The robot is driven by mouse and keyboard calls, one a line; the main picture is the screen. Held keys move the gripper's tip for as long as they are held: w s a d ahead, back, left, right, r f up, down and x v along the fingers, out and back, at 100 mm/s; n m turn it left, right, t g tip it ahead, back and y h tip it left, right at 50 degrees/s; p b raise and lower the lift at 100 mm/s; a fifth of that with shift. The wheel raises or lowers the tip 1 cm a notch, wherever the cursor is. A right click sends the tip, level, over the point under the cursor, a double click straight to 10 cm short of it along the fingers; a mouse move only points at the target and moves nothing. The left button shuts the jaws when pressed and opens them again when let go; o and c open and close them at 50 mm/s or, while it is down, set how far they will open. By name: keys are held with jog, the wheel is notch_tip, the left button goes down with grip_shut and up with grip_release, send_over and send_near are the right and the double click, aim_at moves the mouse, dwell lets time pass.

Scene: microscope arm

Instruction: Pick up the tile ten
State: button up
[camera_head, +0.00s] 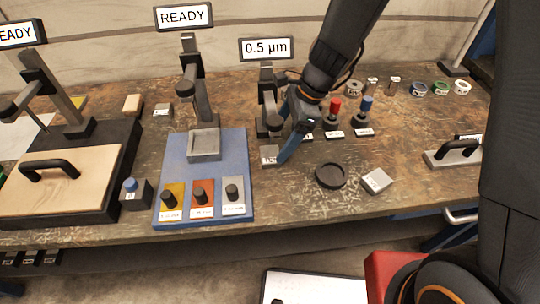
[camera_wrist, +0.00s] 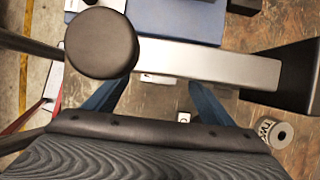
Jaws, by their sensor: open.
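My gripper (camera_head: 275,148) is open, its blue fingers low beside the small microscope stand under the "0.5 µm" sign. In the wrist view, the fingers of my gripper (camera_wrist: 153,95) are apart, with the stand's metal bar and dark round end crossing the view in front of them. A pale square tile (camera_head: 269,155) is by the fingertips, its marking too small to read. Another pale tile (camera_head: 377,181) lies at the right near the front edge, and a third small tile (camera_head: 162,109) lies at the back left. I cannot tell which is the tile ten.
A round black dish (camera_head: 331,176) lies right of my gripper. The blue base (camera_head: 235,185) with several knobs stands left. The "0.5 µm" stand (camera_head: 267,90) is close beside my arm. Red (camera_head: 335,106) and blue (camera_head: 367,104) knobs stand behind.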

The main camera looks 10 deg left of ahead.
aim_at(271, 154)
jog(key=shift+p+x, duration=0.5)
jog(key=shift+x, duration=2.05)
jog(key=shift+c, duration=0.6)
jog(key=c, duration=1.7)
jog(key=shift+r, duration=0.2)
